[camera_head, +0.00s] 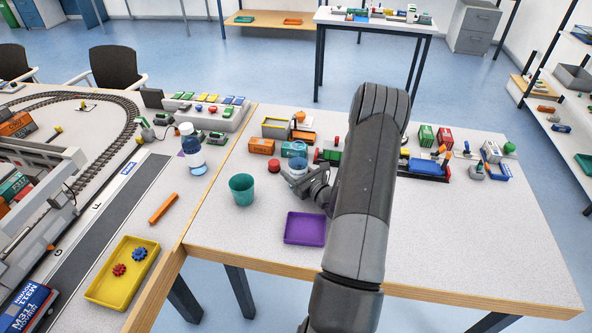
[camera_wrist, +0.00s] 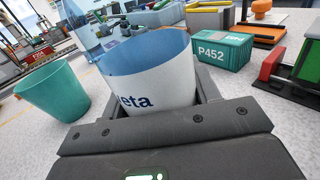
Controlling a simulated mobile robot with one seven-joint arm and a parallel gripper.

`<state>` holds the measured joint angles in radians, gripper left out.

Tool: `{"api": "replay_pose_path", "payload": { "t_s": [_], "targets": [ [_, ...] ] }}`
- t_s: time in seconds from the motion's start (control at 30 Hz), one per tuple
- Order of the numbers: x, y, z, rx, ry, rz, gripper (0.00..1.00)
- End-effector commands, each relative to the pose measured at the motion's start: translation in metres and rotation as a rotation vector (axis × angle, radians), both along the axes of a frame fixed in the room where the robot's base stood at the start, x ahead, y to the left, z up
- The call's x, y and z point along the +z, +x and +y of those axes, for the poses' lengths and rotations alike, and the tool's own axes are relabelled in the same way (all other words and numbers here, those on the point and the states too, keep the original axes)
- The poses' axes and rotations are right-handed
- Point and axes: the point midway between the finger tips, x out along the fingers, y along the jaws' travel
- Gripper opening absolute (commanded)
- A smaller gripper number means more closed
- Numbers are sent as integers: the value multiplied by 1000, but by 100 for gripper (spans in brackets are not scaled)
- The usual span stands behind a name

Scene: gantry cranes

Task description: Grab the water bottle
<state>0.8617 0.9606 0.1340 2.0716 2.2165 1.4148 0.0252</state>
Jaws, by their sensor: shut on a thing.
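The water bottle (camera_head: 192,148), clear blue with a white cap and label, stands upright on the left table near the seam. It also seems to show in the wrist view as a blue transparent shape (camera_wrist: 82,32) behind the held cup. My gripper (camera_head: 303,178) is over the right table, away from the bottle, to its right. It is shut on a white and blue cup (camera_wrist: 150,72) with the letters "eta" on its side. The cup shows small in the head view (camera_head: 298,165). I cannot tell whether it still touches the table.
A teal cup (camera_head: 242,188) stands between the bottle and my gripper. A red round piece (camera_head: 274,166), an orange container (camera_head: 261,146) and a purple tray (camera_head: 305,228) are nearby. An orange bar (camera_head: 163,208) and yellow tray (camera_head: 98,291) lie on the left table. The right table's front is clear.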

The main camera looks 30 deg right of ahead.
Motion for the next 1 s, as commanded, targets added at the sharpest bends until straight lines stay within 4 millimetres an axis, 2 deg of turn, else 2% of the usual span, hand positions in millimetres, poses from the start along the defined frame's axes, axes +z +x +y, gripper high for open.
{"api": "replay_pose_path", "payload": {
  "t_s": [0.27, 0.6, 1.0],
  "targets": [
    [10, 0, 0, 0, 0, -1, 27],
    [44, 0, 0, 0, -2, -2, 27],
    [71, -42, -29, -3, -1, -1, 27]
  ]
}}
